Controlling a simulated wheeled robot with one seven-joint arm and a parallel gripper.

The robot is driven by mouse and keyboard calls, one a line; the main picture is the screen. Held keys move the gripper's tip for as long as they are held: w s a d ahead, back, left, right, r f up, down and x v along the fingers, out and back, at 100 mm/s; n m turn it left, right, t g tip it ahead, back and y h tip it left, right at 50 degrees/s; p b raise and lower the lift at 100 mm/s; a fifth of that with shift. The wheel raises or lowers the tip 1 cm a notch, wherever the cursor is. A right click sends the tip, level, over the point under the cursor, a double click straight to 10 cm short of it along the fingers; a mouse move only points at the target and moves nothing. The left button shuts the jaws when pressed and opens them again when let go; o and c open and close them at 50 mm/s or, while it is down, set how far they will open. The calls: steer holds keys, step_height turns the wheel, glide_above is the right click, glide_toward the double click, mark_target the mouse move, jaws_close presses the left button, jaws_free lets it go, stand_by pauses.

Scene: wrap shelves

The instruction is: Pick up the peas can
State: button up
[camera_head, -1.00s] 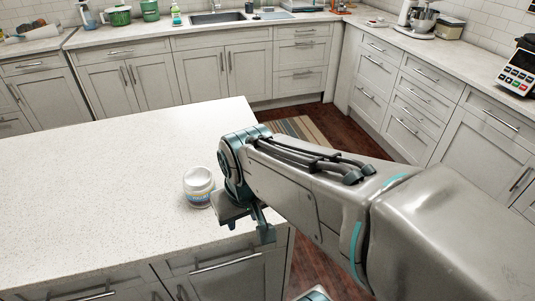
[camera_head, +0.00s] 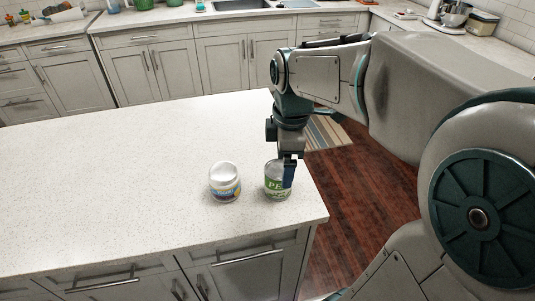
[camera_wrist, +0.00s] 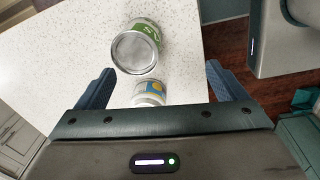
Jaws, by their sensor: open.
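The peas can (camera_head: 275,182), green with a silver lid, stands upright on the white counter near its right front corner. In the wrist view the can (camera_wrist: 136,50) shows its round lid, ahead of the fingers and between their lines. My gripper (camera_head: 287,172) points down at the can, and a blue finger overlaps its right side in the head view. In the wrist view my gripper (camera_wrist: 168,88) is open with its two blue fingers wide apart and nothing held. I cannot tell whether a finger touches the can.
The counter (camera_head: 120,175) is clear to the left. Its right edge is close beside the can, with the wooden floor (camera_head: 355,200) beyond.

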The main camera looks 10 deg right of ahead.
mark_target(278, 170)
steer(key=w+n, duration=0.1)
steer(key=n, duration=0.1)
steer(key=w+r+n, duration=0.1)
steer(key=n, duration=0.1)
steer(key=w+n+g, duration=0.1)
steer(key=w+n, duration=0.1)
steer(key=n, duration=0.1)
steer(key=shift+a+r+p, duration=0.1)
steer(key=shift+r+p, duration=0.1)
steer(key=shift+p, duration=0.15)
step_height(278, 170, down, 8)
steer(key=shift+f, duration=0.15)
steer(key=shift+w+f+p, duration=0.2)
steer(key=shift+f+p, duration=0.1)
steer(key=shift+f, duration=2.4)
steer(key=shift+c, duration=0.2)
steer(key=c, duration=1)
